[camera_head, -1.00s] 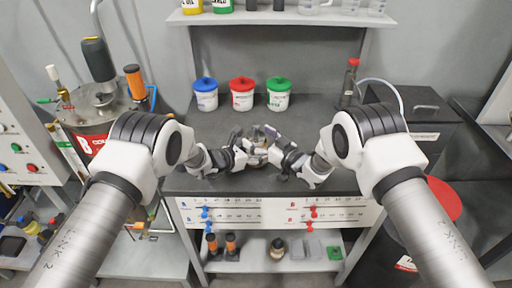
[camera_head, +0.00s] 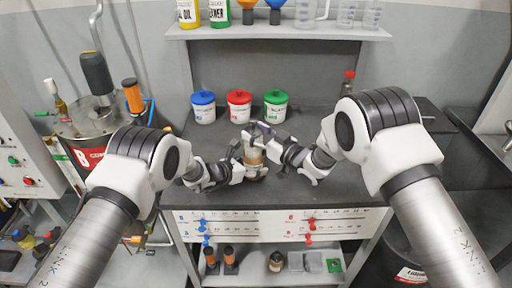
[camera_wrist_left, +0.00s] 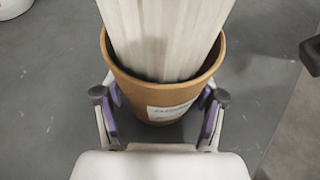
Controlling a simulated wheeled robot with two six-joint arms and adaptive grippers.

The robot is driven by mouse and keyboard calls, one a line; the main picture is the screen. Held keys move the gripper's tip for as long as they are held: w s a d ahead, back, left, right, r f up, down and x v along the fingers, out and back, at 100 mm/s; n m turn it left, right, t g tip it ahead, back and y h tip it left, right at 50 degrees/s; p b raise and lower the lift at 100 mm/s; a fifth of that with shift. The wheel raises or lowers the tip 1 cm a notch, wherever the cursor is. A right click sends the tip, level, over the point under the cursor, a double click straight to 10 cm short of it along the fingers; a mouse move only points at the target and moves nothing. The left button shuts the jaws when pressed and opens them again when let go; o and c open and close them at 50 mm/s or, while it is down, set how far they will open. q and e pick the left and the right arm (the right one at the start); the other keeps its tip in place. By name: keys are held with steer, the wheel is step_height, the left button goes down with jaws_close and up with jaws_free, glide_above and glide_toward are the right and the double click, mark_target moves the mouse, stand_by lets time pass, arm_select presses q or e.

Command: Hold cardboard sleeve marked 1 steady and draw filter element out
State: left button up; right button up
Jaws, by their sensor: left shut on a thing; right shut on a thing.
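The brown cardboard sleeve (camera_wrist_left: 135,88) stands upright on the dark bench top in the left wrist view, with a white label whose text I cannot read. My left gripper (camera_wrist_left: 160,95) is shut on the sleeve, one purple-padded finger on each side. The white pleated filter element (camera_wrist_left: 168,40) rises out of the sleeve's open top; its lower end is hidden inside. In the head view my left gripper (camera_head: 246,170) is low at the sleeve. My right gripper (camera_head: 263,136) is higher, shut on the filter element's upper part, which its fingers mostly hide.
White tubs with blue (camera_head: 204,106), red (camera_head: 239,105) and green (camera_head: 277,103) lids stand behind on the bench. A shelf (camera_head: 285,33) with bottles and beakers hangs above. The bench to the right of the grippers is mostly clear.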

mark_target(256, 121)
step_height(256, 121, up, 4)
steer(key=shift+f, duration=0.15)
arm_select(q)
steer(key=o, duration=1.4)
steer(key=shift+f, duration=0.1)
steer(key=shift+c, duration=0.2)
arm_select(e)
steer(key=shift+f, duration=0.1)
arm_select(q)
steer(key=shift+a, duration=0.1)
